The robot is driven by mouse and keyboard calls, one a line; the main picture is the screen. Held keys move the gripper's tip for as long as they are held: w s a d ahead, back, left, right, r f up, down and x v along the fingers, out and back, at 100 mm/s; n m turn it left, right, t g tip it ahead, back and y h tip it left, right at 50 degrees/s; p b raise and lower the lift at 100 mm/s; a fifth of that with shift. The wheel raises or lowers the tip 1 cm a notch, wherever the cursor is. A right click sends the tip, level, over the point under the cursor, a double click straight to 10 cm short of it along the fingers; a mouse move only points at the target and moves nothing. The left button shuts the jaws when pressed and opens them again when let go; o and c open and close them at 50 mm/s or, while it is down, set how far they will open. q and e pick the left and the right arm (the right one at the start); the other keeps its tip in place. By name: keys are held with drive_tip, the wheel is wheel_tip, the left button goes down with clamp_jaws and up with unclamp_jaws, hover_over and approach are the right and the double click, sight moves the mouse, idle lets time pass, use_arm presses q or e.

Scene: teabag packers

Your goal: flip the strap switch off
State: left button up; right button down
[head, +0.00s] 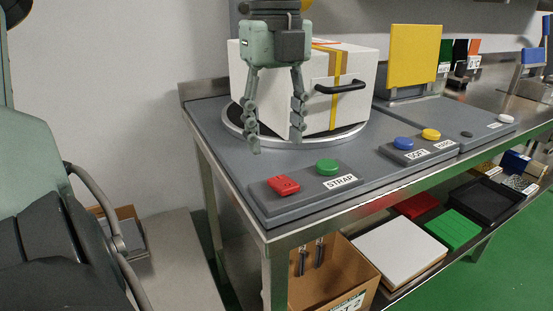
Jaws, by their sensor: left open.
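The strap switch panel (310,198) is a grey block at the near left corner of the bench, labelled STRAP. It has a red switch (283,185) on the left and a green button (328,167) on the right. I cannot tell the red switch's on or off position. My left gripper (277,145) hangs pointing down, above and behind the panel, with its fingers spread open and empty. It is in front of a white box (346,65) with a yellow strap and a black handle, standing on a round turntable (240,124). My right gripper does not show.
Blue (403,143) and yellow (431,134) buttons sit on another panel to the right. A yellow panel (415,55) stands behind. Below are a cardboard box (362,272) and a lower shelf with trays.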

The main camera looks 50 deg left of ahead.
sight(279, 179)
use_arm(q)
wheel_tip(279, 179, down, 5)
drive_tip(key=shift+f, duration=0.6)
drive_tip(key=shift+c, duration=0.2)
drive_tip(key=c, duration=0.5)
clamp_jaws()
drive_tip(key=shift+f, duration=0.1)
drive_tip(key=y+b, duration=0.2)
drive_tip(key=b, duration=0.1)
drive_tip(key=shift+d+t+b, duration=0.25)
drive_tip(key=shift+t+b, duration=0.05)
drive_tip(key=y+b, duration=0.1)
drive_tip(key=b, duration=0.1)
drive_tip(key=r+y+b, duration=0.1)
drive_tip(key=b, duration=0.1)
drive_tip(key=shift+s+d+t+b, duration=0.2)
drive_tip(key=shift+d+t+b, duration=0.1)
drive_tip(key=shift+d+b, duration=0.1)
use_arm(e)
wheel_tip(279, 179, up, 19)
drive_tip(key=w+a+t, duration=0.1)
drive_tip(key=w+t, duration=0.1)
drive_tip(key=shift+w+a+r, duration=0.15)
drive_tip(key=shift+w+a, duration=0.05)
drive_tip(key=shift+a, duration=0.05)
